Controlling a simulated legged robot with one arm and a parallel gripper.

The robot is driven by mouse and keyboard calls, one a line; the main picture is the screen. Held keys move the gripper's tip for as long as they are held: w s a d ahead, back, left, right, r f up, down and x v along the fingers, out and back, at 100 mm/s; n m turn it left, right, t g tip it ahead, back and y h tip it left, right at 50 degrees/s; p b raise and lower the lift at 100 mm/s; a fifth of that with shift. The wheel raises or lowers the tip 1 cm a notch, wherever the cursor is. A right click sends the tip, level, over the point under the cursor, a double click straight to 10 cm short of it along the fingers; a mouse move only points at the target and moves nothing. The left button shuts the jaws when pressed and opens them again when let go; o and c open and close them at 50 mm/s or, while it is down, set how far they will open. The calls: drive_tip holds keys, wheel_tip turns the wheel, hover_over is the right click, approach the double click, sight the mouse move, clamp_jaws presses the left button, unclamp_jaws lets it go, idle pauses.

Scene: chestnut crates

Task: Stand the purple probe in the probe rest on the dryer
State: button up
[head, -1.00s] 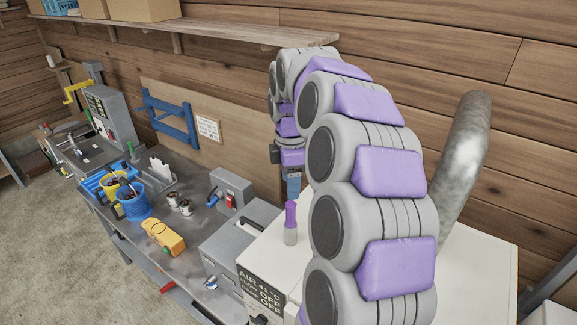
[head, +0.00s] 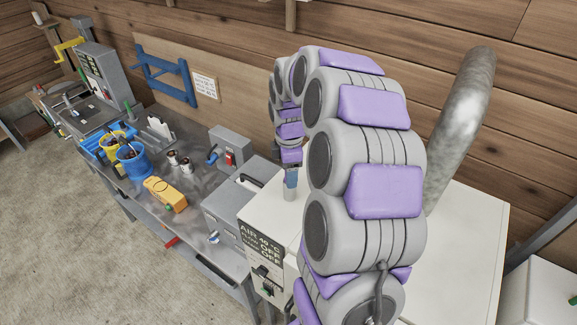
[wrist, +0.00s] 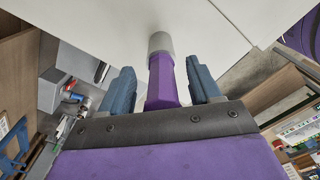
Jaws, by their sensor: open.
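The purple probe (wrist: 161,78) stands upright, its lower end at a grey cylinder (wrist: 160,42) on the white dryer top (wrist: 195,22). I cannot tell whether this cylinder is the probe rest or part of the probe. My gripper (wrist: 161,85) is open, with one blue-grey finger on each side of the probe and visible gaps between. In the head view my gripper (head: 291,180) is low over the near-left part of the dryer (head: 470,235) and hides most of the probe. Only a little grey shows beneath it.
A grey box with a handle (head: 238,207) stands beside the dryer. On the workbench are a yellow meter (head: 165,194), a blue cup (head: 131,163) and a grey switch box (head: 231,148). A metal duct (head: 465,120) rises behind my arm. The dryer's right side is clear.

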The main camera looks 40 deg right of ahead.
drive_tip(key=shift+c, duration=0.4)
drive_tip(key=shift+a, duration=0.1)
clamp_jaws()
idle(0.3)
drive_tip(key=shift+r, duration=0.65)
idle(0.4)
drive_tip(key=c, duration=0.6)
unclamp_jaws()
clamp_jaws()
